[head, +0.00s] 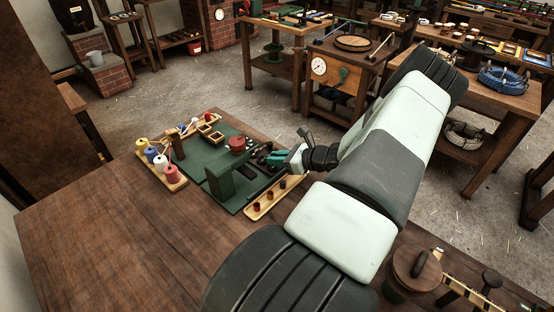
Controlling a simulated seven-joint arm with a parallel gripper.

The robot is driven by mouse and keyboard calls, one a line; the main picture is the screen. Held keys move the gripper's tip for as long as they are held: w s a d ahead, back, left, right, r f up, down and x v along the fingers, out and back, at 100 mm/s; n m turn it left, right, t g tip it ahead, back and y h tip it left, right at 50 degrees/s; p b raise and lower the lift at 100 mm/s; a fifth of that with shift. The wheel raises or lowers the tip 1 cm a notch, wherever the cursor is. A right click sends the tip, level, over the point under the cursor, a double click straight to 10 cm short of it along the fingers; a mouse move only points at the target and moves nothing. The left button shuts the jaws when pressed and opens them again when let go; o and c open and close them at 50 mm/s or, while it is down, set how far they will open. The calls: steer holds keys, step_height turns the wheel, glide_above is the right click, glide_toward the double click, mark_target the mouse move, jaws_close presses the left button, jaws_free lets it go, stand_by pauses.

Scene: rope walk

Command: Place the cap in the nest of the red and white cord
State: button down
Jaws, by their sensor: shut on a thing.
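My gripper (277,158) is at the right edge of the green mat, low over the bench. Its fingers look shut, on something too small to make out; I cannot tell for certain that it is the cap. A pale wooden strip (266,201) with several small dark and reddish round pieces lies just below the gripper in the picture. A red and a white spool stand on a wooden rack at the left. Which nest belongs to the red and white cord is too small to tell.
The spool rack (174,186) borders the green mat (190,157) at the left. A green block (219,183) and a red round piece (237,144) stand on the mat, with several dark pieces near the gripper. Wooden frames (204,129) lie at the back. The brown bench (110,230) is clear at front left.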

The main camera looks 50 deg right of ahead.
steer(key=shift+f, duration=0.25)
steer(key=shift+f, duration=0.15)
steer(key=shift+f, duration=0.45)
steer(key=c, duration=1)
jaws_free()
steer(key=shift+c, duration=0.2)
steer(key=shift+r, duration=0.25)
steer(key=v, duration=1.2)
steer(key=shift+r, duration=0.35)
